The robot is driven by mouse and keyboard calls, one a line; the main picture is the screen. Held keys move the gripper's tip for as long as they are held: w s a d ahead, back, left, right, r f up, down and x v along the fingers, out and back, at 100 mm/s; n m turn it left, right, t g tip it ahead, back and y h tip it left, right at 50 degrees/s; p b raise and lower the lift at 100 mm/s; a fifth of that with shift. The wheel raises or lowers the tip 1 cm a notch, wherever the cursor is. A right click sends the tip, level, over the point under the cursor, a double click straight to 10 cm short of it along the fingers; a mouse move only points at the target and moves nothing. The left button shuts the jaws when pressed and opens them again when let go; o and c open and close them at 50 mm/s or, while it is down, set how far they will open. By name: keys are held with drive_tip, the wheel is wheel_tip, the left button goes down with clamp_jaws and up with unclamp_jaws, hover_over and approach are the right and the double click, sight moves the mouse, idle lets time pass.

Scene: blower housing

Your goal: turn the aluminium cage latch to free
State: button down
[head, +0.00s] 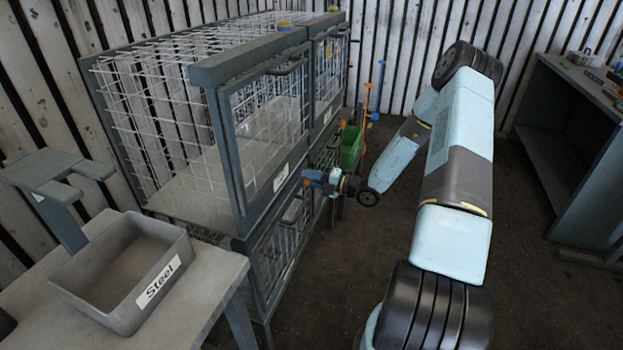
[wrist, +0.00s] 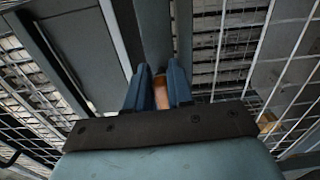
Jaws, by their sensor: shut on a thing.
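My gripper (head: 314,180) is at the front of the stacked wire cages, by the frame between the upper and lower rows. In the wrist view my gripper (wrist: 157,74) has its two blue fingers closed around a small orange-brown piece (wrist: 161,94), which I take to be the cage latch. The fingers hide most of it, so its turn angle cannot be told. An orange bit, perhaps the same latch, shows at the fingertips in the head view (head: 312,174). The cage labels are too small to read, so which one is aluminium cannot be told.
The upper left cage door (head: 268,125) looks shut. A grey bin marked Steel (head: 165,272) stands on a table at the lower left. A green bin (head: 351,148) is just behind my gripper. A workbench (head: 575,95) stands at the right; the floor between is clear.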

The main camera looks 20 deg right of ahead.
drive_tip(key=shift+f+m, duration=0.1)
drive_tip(key=shift+m, duration=0.3)
